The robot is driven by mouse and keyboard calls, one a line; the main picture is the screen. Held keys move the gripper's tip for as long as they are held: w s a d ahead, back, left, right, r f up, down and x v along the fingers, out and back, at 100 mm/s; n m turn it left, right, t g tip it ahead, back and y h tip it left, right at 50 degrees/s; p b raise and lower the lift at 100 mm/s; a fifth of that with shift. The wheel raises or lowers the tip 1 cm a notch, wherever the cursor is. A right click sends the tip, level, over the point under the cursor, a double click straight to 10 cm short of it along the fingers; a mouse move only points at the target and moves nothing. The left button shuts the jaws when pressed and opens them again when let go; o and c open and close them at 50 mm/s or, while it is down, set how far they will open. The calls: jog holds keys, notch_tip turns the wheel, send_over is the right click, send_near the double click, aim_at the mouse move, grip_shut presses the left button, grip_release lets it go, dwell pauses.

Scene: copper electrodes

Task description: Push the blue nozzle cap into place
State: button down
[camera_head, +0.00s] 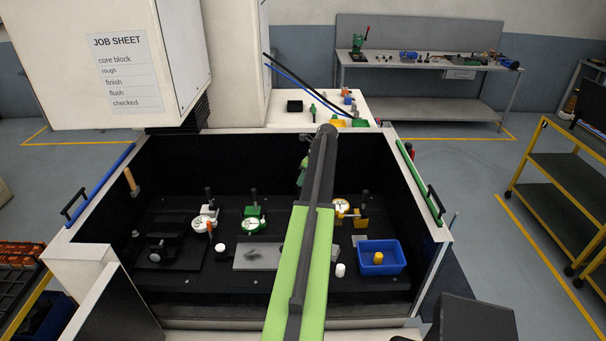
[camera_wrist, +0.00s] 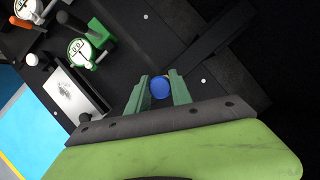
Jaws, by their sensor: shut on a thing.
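The blue nozzle cap (camera_wrist: 160,88) is round and sits between the two green fingers of my gripper (camera_wrist: 159,78) in the wrist view. The fingers are closed on its sides. Whatever lies directly under the cap is hidden, so I cannot tell whether it touches anything below. A dark surface lies around the fingers. In the head view my arm covers the middle of the black tank, and the cap does not show there.
The open black tank (camera_head: 160,277) holds a white dial gauge (camera_head: 205,222), a green dial gauge (camera_head: 252,222), a yellow dial gauge (camera_head: 343,210) and a grey plate (camera_head: 258,257). A blue bin (camera_head: 381,244) and a white cylinder (camera_head: 340,270) stand front right.

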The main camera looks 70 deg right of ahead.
jog(key=shift+f, duration=0.1)
notch_tip(320, 180, down, 6)
jog(key=b, duration=0.6)
jog(key=shift+f+b, duration=1.25)
jog(key=shift+b, duration=0.15)
dwell(1.0)
jog(key=c, duration=1.1)
grip_release()
jog(key=shift+r, duration=0.1)
jog(key=p+v, duration=1.6)
jog(key=v, duration=0.1)
jog(key=shift+a+r, duration=0.1)
jog(key=shift+r, duration=0.1)
